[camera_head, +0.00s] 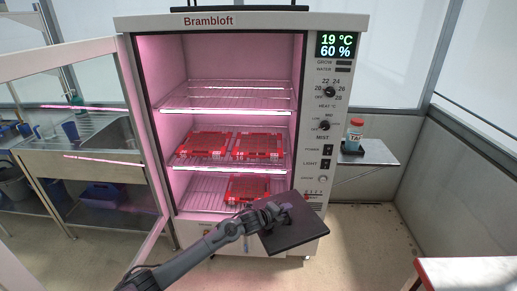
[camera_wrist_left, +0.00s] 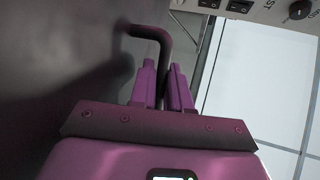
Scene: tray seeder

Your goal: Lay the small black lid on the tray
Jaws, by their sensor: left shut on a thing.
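My left gripper (camera_head: 276,213) is shut on the bar handle (camera_wrist_left: 150,32) of the black lid (camera_head: 300,233). The lid is a flat dark square, held in the air in front of the cabinet's lower right part. In the left wrist view the two fingers (camera_wrist_left: 163,85) close around the handle, and the lid (camera_wrist_left: 60,50) fills the left side. Two red trays stand side by side on the middle shelf, a left one (camera_head: 203,146) and a right one (camera_head: 258,146). Another red tray (camera_head: 246,188) is on the lower shelf, above the gripper in the picture. My right gripper is not in view.
The Brambloft cabinet (camera_head: 240,22) stands open, its glass door (camera_head: 68,58) swung left. The upper wire shelf (camera_head: 225,95) is empty. A red-edged table corner (camera_head: 465,272) is at the lower right.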

